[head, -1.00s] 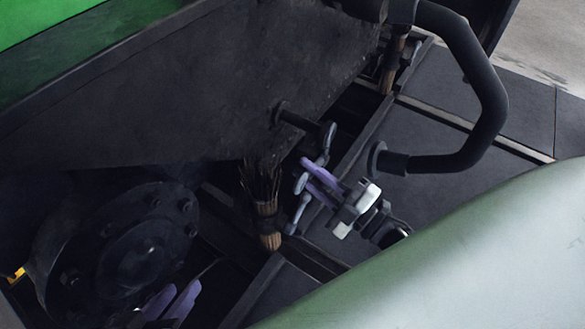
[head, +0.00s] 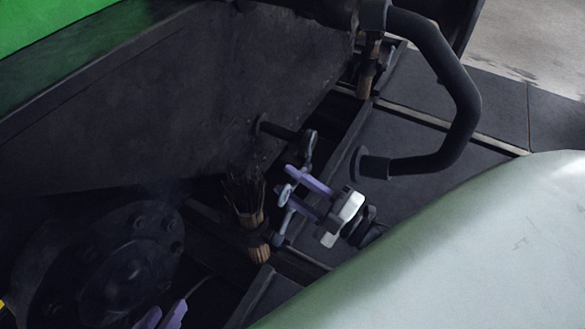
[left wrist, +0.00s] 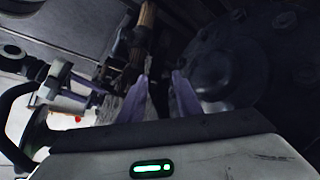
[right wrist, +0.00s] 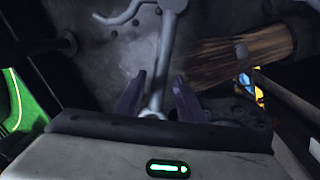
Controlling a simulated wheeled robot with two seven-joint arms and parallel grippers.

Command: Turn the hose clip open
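The hose clip (head: 293,180) appears to be the grey metal lever with a forked top, hanging from a short dark pin under the dark frame. It also shows in the right wrist view (right wrist: 164,50), where its shank runs down between the fingers. My right gripper (head: 287,182) has its purple fingers astride the clip. In the right wrist view (right wrist: 158,78) they are apart, with gaps beside the shank. My left gripper (head: 163,311) is at the bottom edge, mostly cut off. The left wrist view (left wrist: 160,76) shows its fingers apart and empty.
A bristly wooden piece (head: 256,235) stands just left of the clip. A round bolted flange (head: 125,270) is at lower left. A bent black pipe (head: 462,100) arches at right. A pale green rounded surface (head: 470,250) fills the lower right.

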